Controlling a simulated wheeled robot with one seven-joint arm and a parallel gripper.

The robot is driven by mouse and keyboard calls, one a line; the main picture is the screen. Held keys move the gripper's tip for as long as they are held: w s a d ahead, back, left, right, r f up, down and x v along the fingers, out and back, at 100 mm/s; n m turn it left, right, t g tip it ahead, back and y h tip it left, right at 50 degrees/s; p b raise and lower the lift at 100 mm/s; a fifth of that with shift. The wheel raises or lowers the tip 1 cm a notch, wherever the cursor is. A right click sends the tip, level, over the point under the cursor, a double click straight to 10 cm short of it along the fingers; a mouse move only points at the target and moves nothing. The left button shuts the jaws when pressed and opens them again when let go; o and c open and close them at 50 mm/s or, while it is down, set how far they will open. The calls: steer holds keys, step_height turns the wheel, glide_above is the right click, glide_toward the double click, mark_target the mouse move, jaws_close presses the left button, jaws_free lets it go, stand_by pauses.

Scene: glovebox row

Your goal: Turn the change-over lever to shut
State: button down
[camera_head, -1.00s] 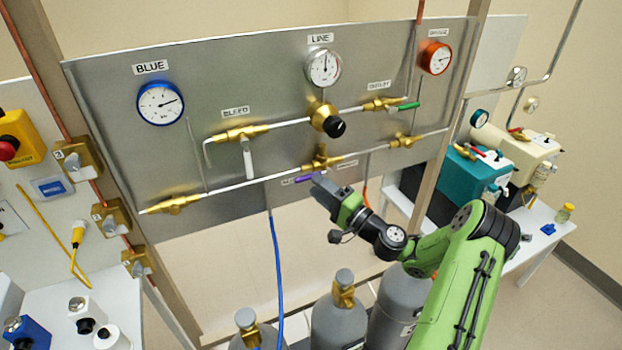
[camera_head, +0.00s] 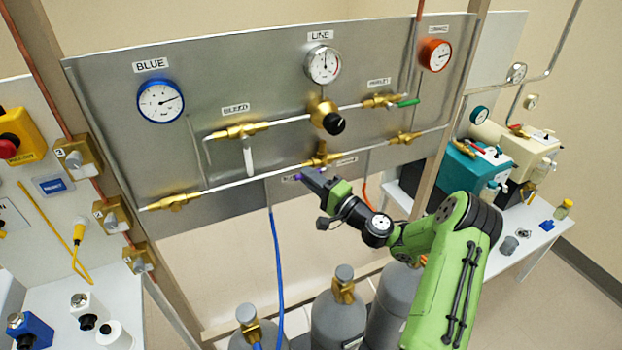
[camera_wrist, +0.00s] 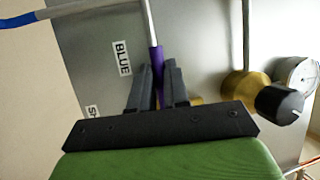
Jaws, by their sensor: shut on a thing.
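The change-over lever is a purple handle (camera_head: 298,177) below the brass valve (camera_head: 320,155) at the lower middle of the panel. In the head view only its left end shows past my gripper (camera_head: 310,176). In the wrist view the purple lever (camera_wrist: 156,62) lies between the two black fingers of my gripper (camera_wrist: 157,82), which is shut on it. A BLUE label (camera_wrist: 122,58) is beside the lever. A second label (camera_wrist: 93,112), reading SH with the rest hidden, is nearer my gripper's body.
A black-knobbed brass regulator (camera_head: 327,118) sits above the valve, and it shows right of my fingers in the wrist view (camera_wrist: 270,100). A white bleed handle (camera_head: 248,158) hangs to the left. A blue hose (camera_head: 276,270) runs down below. Grey cylinders (camera_head: 337,318) stand underneath.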

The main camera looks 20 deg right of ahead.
steer(key=shift+f, duration=0.1)
steer(key=d+f+n+g+h+b, duration=0.5)
steer(key=n+b, duration=0.9)
steer(key=b, duration=0.3)
steer(key=shift+d+f+n+b, duration=0.2)
steer(key=shift+d+n+b, duration=0.1)
steer(key=shift+d+n, duration=0.1)
stand_by(0.5)
steer(key=c, duration=1.1)
jaws_free()
steer(key=shift+r, duration=0.1)
